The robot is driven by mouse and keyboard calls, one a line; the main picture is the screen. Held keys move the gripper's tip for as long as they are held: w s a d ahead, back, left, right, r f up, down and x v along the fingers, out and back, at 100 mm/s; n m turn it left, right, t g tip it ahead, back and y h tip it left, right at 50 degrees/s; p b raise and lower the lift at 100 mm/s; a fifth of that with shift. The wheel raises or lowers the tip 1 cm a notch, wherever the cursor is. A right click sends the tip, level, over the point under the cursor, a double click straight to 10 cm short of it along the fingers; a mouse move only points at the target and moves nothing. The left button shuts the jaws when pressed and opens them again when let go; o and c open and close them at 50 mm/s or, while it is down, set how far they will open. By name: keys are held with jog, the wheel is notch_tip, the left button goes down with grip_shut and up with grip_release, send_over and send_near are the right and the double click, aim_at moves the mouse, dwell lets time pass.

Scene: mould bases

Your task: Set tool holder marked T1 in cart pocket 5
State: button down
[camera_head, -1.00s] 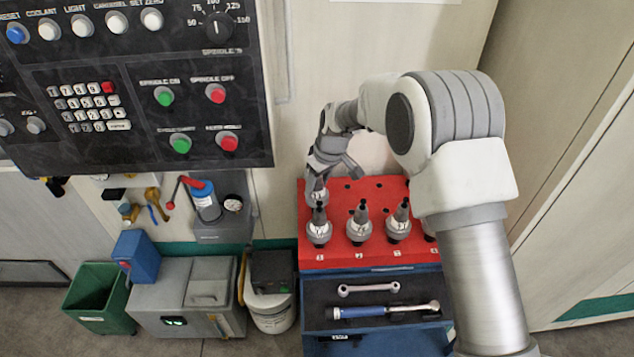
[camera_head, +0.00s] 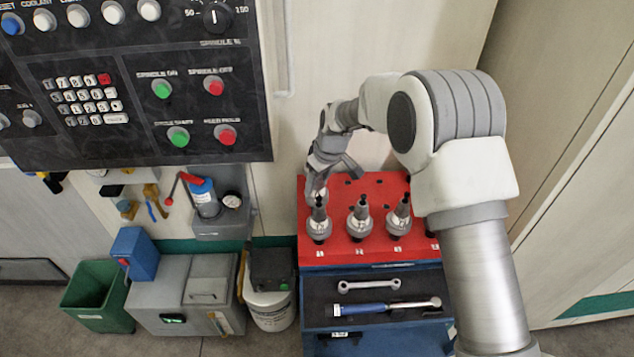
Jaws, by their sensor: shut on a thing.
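My gripper (camera_head: 316,187) is at the left back of the red cart top (camera_head: 345,252), shut on a grey tool holder of which little shows. The held holder is low at the cart top, behind the front-left holder (camera_head: 319,228). I cannot tell whether it is seated in a pocket, and its T1 mark cannot be read. The front-left holder stands upright at the pocket labelled 1. Two more upright holders, one in the middle (camera_head: 360,226) and one to its right (camera_head: 398,222), stand in the same front row.
Empty dark holes show in the rear of the cart top. My arm covers its right side. An open drawer (camera_head: 322,318) below holds a wrench (camera_head: 368,285) and a blue-handled tool (camera_head: 365,310). A control panel (camera_head: 130,130) hangs at upper left.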

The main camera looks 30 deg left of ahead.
jog(key=shift+c, duration=1)
grip_release()
jog(key=shift+s+d+f, duration=0.1)
jog(key=shift+f, duration=0.05)
jog(key=v, duration=1.7)
jog(key=shift+r, duration=0.4)
